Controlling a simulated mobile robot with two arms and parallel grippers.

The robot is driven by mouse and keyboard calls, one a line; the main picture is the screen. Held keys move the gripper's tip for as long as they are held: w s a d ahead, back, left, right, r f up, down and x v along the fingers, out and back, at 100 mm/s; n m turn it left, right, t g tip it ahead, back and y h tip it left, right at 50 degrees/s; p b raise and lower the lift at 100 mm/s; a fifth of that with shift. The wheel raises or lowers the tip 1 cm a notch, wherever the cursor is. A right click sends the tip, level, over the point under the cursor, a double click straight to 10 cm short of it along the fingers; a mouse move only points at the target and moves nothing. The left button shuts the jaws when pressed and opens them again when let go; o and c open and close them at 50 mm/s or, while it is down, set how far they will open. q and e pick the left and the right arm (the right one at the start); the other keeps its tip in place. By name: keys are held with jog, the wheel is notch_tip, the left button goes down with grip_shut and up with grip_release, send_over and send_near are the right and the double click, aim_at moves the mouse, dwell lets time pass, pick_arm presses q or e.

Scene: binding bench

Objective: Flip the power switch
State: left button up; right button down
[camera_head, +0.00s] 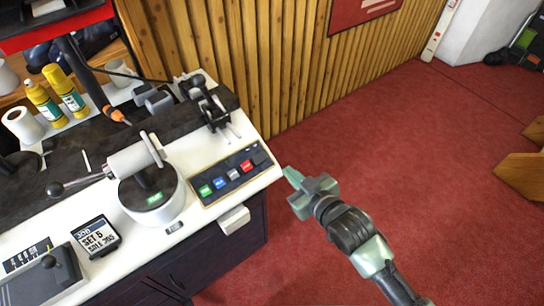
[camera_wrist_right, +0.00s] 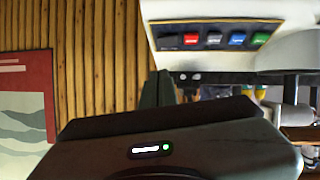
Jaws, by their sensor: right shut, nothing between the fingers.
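A dark switch panel (camera_head: 228,174) with a row of coloured rocker-like switches lies at the bench's right front corner. From left to right in the head view it has a green switch (camera_head: 205,190), a blue switch (camera_head: 219,182), a grey switch (camera_head: 233,174), a red switch (camera_head: 246,166) and a black one at the far end. The panel also shows at the top of the right wrist view (camera_wrist_right: 215,24). I cannot tell which is the power switch. My right gripper (camera_head: 290,174) is shut and empty, just right of the bench edge, apart from the panel. My left gripper is not in view.
A white round machine (camera_head: 150,198) with a lever stands left of the panel. A small white box (camera_head: 234,220) sticks out from the bench front. A black clamp-like device (camera_head: 212,110) stands behind the panel. Red carpet (camera_head: 400,150) to the right is open.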

jog(key=shift+r, duration=0.3)
send_near(260, 158)
jog(key=w+r, duration=0.2)
jog(key=w, duration=0.2)
jog(key=f, duration=0.1)
jog(key=w, duration=0.1)
jog(key=f, duration=0.1)
jog(key=shift+w+a+f+p, duration=0.25)
jog(key=shift+a+f+p, duration=0.05)
jog(key=shift+f+p, duration=0.1)
jog(key=shift+w+f, duration=0.25)
jog(key=shift+f, duration=0.25)
